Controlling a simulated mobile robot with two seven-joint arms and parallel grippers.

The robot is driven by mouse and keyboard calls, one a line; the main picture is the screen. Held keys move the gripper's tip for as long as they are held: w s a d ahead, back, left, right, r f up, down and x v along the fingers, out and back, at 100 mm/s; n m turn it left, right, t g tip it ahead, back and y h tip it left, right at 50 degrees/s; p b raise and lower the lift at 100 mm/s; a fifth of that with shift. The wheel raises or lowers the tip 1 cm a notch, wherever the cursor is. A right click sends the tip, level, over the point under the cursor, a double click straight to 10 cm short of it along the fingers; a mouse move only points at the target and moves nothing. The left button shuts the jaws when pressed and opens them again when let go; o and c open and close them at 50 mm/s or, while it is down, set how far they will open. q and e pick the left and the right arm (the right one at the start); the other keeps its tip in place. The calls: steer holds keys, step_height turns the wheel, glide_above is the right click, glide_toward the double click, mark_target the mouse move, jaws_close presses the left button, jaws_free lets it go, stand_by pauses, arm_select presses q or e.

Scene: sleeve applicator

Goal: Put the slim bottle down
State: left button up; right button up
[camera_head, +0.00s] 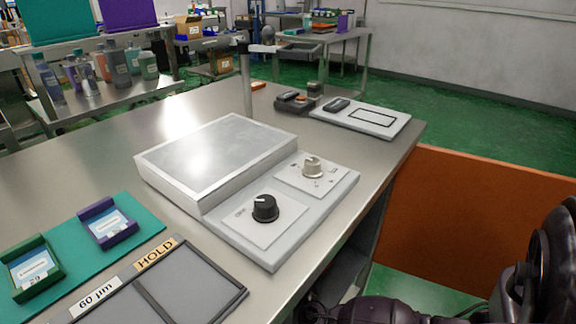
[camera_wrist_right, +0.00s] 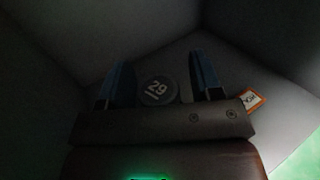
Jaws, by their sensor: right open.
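In the right wrist view my right gripper (camera_wrist_right: 160,68) is open, with a blue finger on each side. A dark round top marked 29 (camera_wrist_right: 157,90) shows between the fingers, with a gap on either side. I cannot tell whether it is the slim bottle's cap, and the body below it is hidden. In the head view my right arm (camera_head: 530,270) is at the lower right, and its gripper is not visible there. My left gripper is not in view. Several bottles (camera_head: 120,65) stand on a rack at the back left, none clearly the slim one.
The steel table holds a device with a flat plate (camera_head: 215,155) and two knobs. A green holder (camera_head: 32,268), a purple holder (camera_head: 107,222) and a grey HOLD tray (camera_head: 195,285) are at front left. An orange-edged tag (camera_wrist_right: 252,99) hangs by the right gripper. Grey walls surround it closely.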

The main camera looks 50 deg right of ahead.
steer(key=shift+r, duration=0.25)
arm_select(q)
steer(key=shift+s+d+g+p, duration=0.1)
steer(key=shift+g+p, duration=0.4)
steer(key=shift+p, duration=0.7)
arm_select(e)
steer(key=v, duration=1.2)
steer(key=shift+f, duration=0.1)
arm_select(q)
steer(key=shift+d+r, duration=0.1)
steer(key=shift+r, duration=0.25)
